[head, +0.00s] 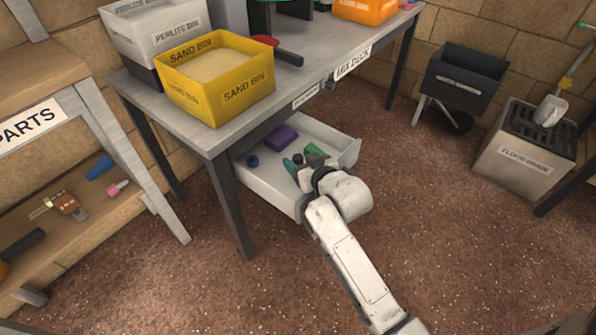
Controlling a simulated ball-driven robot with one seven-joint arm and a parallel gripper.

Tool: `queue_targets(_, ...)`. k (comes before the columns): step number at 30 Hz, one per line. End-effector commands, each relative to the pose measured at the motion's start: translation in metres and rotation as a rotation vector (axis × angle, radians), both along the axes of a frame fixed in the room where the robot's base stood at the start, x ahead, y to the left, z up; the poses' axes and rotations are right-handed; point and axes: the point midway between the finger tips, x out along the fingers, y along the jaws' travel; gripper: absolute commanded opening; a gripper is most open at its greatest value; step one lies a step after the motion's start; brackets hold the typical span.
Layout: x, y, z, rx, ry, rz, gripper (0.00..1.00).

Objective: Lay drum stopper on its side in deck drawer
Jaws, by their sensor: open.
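The deck drawer (268,186) is a light grey drawer pulled out under the mix deck. My gripper (299,158) is open over the drawer, its jaws pointing down into it. A small dark piece (297,159) shows right at the jaws; it may be the drum stopper, but I cannot tell whether it lies on its side or touches the fingers. Green-teal shapes show on both sides of it, partly hidden by my wrist. A dark blue round piece (252,161) and a purple block (282,138) lie in the drawer, apart from the gripper.
The mix deck (297,84) bears a yellow sand bin (216,80), a perlite bin (155,35) and an orange bin (366,10). A parts shelf (100,222) stands at left. A black bin (462,78) and a floor drain box (520,152) stand at right. Open floor lies around the drawer.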

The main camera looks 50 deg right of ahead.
Motion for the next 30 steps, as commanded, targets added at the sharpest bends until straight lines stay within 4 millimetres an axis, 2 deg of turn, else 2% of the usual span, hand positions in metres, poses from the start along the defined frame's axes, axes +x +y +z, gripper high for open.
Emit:
queue_targets(8,0.0022,-0.0008,-0.0008,0.0,0.001,0.0,0.61)
queue_targets(27,0.002,-0.0009,-0.0008,0.0,0.001,0.0,0.01)
queue_targets(30,0.0021,-0.0009,-0.0005,0.0,0.0,0.0,0.0)
